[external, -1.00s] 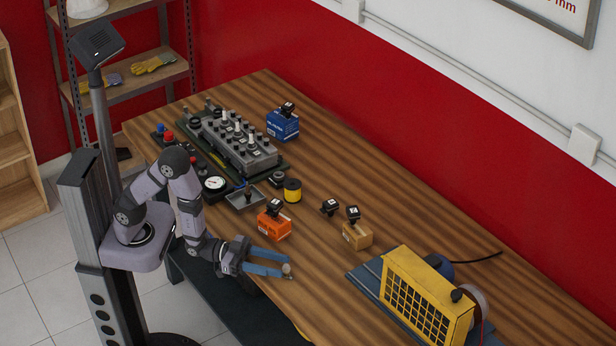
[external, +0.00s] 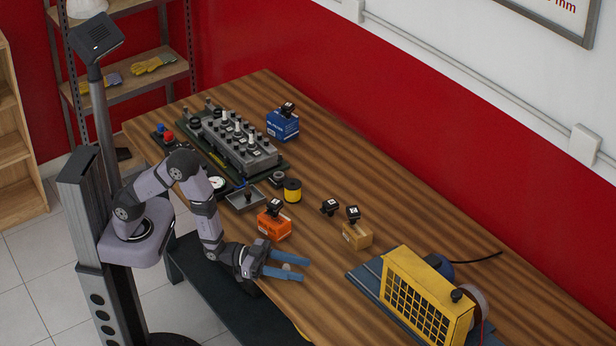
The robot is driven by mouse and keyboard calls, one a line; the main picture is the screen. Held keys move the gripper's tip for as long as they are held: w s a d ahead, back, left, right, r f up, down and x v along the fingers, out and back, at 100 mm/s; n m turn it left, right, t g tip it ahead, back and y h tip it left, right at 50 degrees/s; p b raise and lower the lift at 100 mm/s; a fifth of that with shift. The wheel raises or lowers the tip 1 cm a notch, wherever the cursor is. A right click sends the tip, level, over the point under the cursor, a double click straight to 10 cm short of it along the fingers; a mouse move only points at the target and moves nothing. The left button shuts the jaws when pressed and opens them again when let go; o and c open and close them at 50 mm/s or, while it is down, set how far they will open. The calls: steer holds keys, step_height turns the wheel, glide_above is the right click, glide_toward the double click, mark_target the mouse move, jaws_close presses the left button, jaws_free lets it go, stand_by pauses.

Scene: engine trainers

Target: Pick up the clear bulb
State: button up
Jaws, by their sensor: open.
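The clear bulb (external: 287,266) is a small pale thing lying on the wooden table near its front edge. My gripper (external: 305,269) is low over the table, with its two blue fingers pointing right. The fingers are open, one on each side of the bulb in the picture. The bulb shows in the gap between them and is partly hidden. I cannot tell whether either finger touches it.
An orange box (external: 274,226) with a black part on top stands just behind my gripper. A tan box (external: 356,235) and a yellow spool (external: 292,190) are farther back. A yellow grille-fronted unit (external: 420,300) stands to the right. The table between is clear.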

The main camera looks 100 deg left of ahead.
steer(key=shift+w+d, duration=0.1)
steer(key=shift+w, duration=0.4)
steer(key=shift+c, duration=0.6)
jaws_close()
steer(key=shift+r, duration=0.15)
step_height(320, 180, up, 10)
steer(key=p, duration=0.7)
